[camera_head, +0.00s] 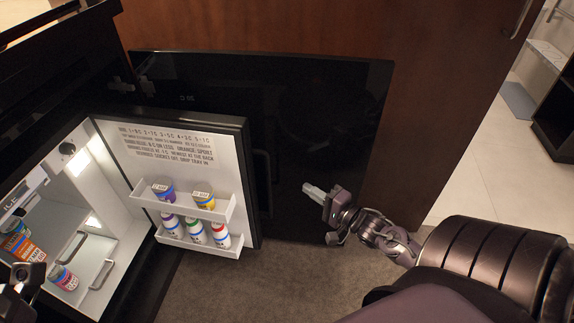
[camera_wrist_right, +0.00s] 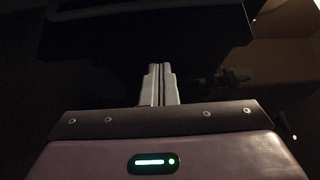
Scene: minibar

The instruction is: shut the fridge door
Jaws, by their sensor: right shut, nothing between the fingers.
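The fridge door (camera_head: 190,172) stands wide open in the head view, its white inner side facing left with shelves holding several cans and tubs. Its dark handle (camera_head: 263,180) shows at the outer right side. The lit fridge interior (camera_head: 85,225) is at the left. My right gripper (camera_head: 312,190) is to the right of the door, apart from it, with its fingers pointing left; it is shut and empty. In the right wrist view its closed fingers (camera_wrist_right: 158,85) point at a dark surface. Part of my left gripper (camera_head: 25,278) shows at the left edge; its fingers are unclear.
A black panel (camera_head: 330,110) stands behind the door, against a brown wooden panel (camera_head: 420,100). Grey carpet (camera_head: 270,280) lies clear below the door. A drawer (camera_head: 95,265) or shelf shows inside the fridge, with a can (camera_head: 63,278) on it. A pale floor lies at the right.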

